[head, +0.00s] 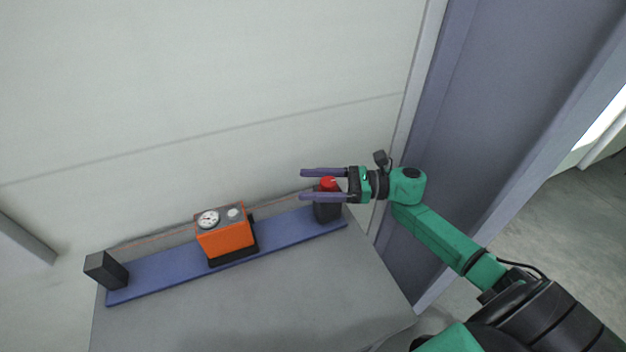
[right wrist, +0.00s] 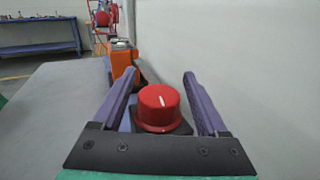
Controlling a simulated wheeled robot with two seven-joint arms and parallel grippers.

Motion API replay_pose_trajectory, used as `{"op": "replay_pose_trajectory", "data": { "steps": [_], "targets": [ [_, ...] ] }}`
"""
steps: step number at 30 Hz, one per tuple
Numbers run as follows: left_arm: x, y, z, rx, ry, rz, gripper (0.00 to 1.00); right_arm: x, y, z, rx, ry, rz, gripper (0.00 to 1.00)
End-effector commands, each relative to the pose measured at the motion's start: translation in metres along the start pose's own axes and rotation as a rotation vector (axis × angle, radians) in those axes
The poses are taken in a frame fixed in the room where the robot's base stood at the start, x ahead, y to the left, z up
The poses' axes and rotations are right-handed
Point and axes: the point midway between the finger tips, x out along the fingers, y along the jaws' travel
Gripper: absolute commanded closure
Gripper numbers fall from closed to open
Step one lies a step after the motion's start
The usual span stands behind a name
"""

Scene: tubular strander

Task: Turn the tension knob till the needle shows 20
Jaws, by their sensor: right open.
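The red tension knob (head: 328,184) sits on a dark block (head: 327,208) at the right end of a blue rail (head: 180,266). In the right wrist view the knob (right wrist: 157,106) has a white mark on its top and lies between the fingers. My right gripper (head: 301,183) is open, with its fingers on either side of the knob and a gap to it. The round white gauge (head: 208,218) is on top of an orange box (head: 226,240) on the rail. Its needle is too small to read. My left gripper is not in view.
A black block (head: 106,270) stands at the rail's left end. The grey tabletop (head: 250,300) in front of the rail is clear. A pale wall (head: 200,80) rises close behind it, and a grey-blue post (head: 475,110) stands at the right.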

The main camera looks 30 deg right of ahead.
Motion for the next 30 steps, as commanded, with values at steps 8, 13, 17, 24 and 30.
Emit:
{"op": "replay_pose_trajectory", "data": {
  "steps": [8, 13, 17, 24, 30],
  "targets": [
    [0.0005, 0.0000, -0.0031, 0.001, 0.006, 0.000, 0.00, -0.0005, 0.0000, -0.0007, 0.001, 0.000, 0.000, 0.93],
    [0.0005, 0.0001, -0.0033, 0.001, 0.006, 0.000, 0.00, -0.0005, 0.0001, -0.0008, 0.002, 0.000, -0.002, 1.00],
    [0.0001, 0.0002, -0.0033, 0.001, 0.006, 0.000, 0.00, -0.0005, -0.0002, -0.0010, 0.003, 0.000, -0.017, 1.00],
    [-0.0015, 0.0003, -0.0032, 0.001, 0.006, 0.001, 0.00, -0.0007, -0.0021, -0.0011, 0.006, -0.006, -0.109, 1.00],
    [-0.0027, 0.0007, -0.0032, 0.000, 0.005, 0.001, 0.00, -0.0016, -0.0063, -0.0005, 0.006, -0.014, -0.258, 1.00]
  ]
}}
